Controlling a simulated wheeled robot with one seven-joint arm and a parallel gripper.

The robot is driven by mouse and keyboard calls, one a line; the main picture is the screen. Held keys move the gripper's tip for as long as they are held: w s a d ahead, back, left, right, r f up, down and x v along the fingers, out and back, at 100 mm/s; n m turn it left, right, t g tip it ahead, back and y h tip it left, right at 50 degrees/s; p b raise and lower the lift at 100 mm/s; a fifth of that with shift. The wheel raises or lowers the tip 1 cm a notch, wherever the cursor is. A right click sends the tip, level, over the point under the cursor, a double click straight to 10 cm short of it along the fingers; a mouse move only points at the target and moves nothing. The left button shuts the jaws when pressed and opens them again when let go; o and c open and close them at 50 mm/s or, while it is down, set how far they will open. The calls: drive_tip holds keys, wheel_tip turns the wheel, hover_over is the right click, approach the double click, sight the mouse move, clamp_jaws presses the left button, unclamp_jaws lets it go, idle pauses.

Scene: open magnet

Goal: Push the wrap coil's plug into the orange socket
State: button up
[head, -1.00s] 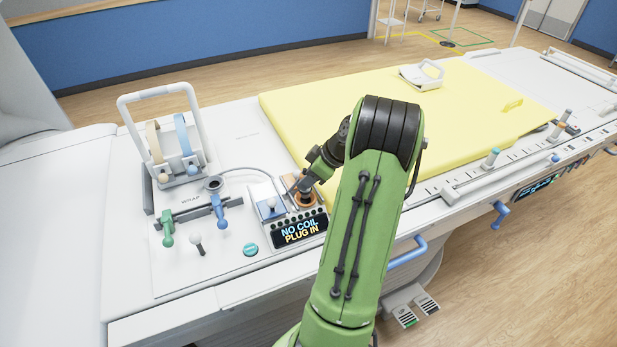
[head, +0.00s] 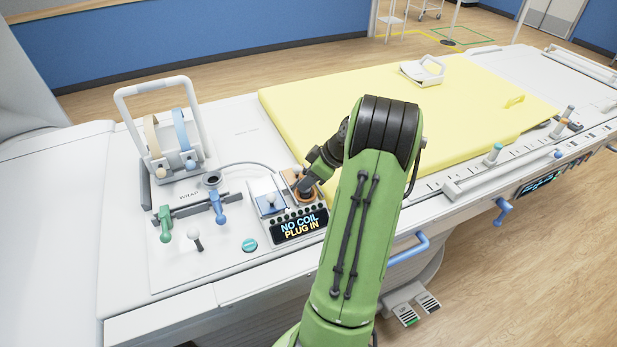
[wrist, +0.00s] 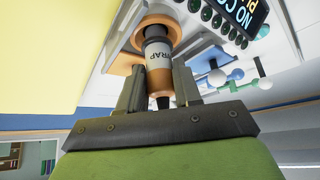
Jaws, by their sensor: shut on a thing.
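My gripper (wrist: 158,92) is shut on a grey plug (wrist: 157,55) marked WRAP with an orange band; in the head view my gripper (head: 306,188) is at the orange socket. The plug points at the round opening of the orange socket (wrist: 171,22), and its front end is at or inside the rim; I cannot tell how deep. In the head view the orange socket (head: 291,176) is partly hidden by my gripper. The display (head: 300,226) in front of it reads "NO COIL PLUG IN".
A blue socket (head: 268,203) with a small lever stands left of the orange one. A grey cable (head: 245,164) curves behind it. Green and blue handles (head: 217,207) stand further left. A yellow mattress (head: 370,110) lies to the right with a white coil (head: 423,70) on it.

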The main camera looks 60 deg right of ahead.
drive_tip(key=shift+f+b, duration=0.5)
drive_tip(key=shift+f, duration=0.15)
drive_tip(key=o, duration=1.2)
drive_tip(key=shift+c, duration=0.2)
drive_tip(key=shift+r, duration=0.1)
drive_tip(key=p+v, duration=0.4)
drive_tip(key=v, duration=1.1)
drive_tip(key=shift+s+r, duration=0.2)
drive_tip(key=shift+r, duration=0.1)
drive_tip(key=shift+w, duration=0.1)
